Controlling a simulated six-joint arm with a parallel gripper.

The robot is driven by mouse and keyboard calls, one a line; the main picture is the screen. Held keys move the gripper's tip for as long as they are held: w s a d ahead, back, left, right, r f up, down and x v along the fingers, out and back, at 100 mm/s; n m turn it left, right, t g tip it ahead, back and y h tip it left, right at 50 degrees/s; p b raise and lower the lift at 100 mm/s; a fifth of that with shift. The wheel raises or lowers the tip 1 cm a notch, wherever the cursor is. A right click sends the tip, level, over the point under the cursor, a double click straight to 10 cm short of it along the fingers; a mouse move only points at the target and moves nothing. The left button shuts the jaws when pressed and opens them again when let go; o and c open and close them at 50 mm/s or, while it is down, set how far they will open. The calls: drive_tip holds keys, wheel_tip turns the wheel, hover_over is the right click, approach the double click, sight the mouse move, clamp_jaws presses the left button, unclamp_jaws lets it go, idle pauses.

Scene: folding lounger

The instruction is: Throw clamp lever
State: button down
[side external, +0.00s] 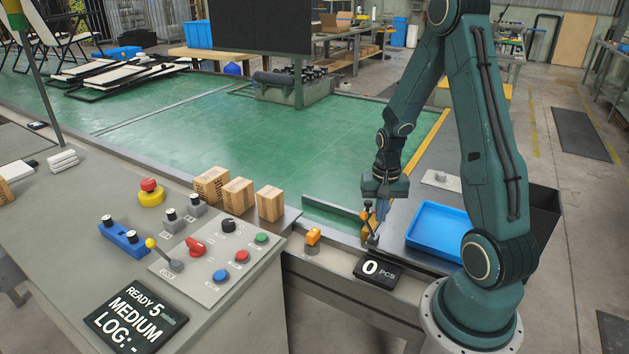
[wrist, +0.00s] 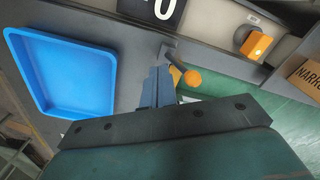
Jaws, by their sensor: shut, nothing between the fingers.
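The clamp lever shows in the wrist view as an orange ball knob (wrist: 191,78) on a short dark arm, tilted beside my fingertips. In the side view its small base (side external: 371,240) sits on the metal edge of the green table, and its upper part is mostly hidden by my fingers. My gripper (side external: 379,212) points down right at the lever, with the fingers together and empty. In the wrist view the fingers (wrist: 158,85) are close to the left of the knob; I cannot tell whether they touch it.
A blue tray (side external: 437,231) lies right of the lever. An orange block (side external: 313,237) on a grey mount and a black counter reading 0 (side external: 377,270) stand close by. Cardboard boxes (side external: 238,193) and a control panel (side external: 207,262) with its own yellow-knobbed lever are left. The green table is mostly clear.

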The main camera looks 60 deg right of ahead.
wheel_tip(320, 180, up, 6)
drive_tip(key=s, duration=0.1)
idle(0.9)
drive_tip(key=w+a+r+n+t+h, duration=0.15)
drive_tip(key=a+r+n, duration=0.35)
drive_tip(key=a+r, duration=0.7)
drive_tip(key=s+a+r+n+t, duration=0.2)
drive_tip(key=s+a+r+n, duration=0.1)
drive_tip(key=s+a, duration=0.1)
drive_tip(key=s+a+r+n+t+y, duration=0.1)
drive_tip(key=s+a+r+n+t, duration=0.1)
drive_tip(key=s+a+r+n, duration=0.2)
drive_tip(key=a, duration=0.3)
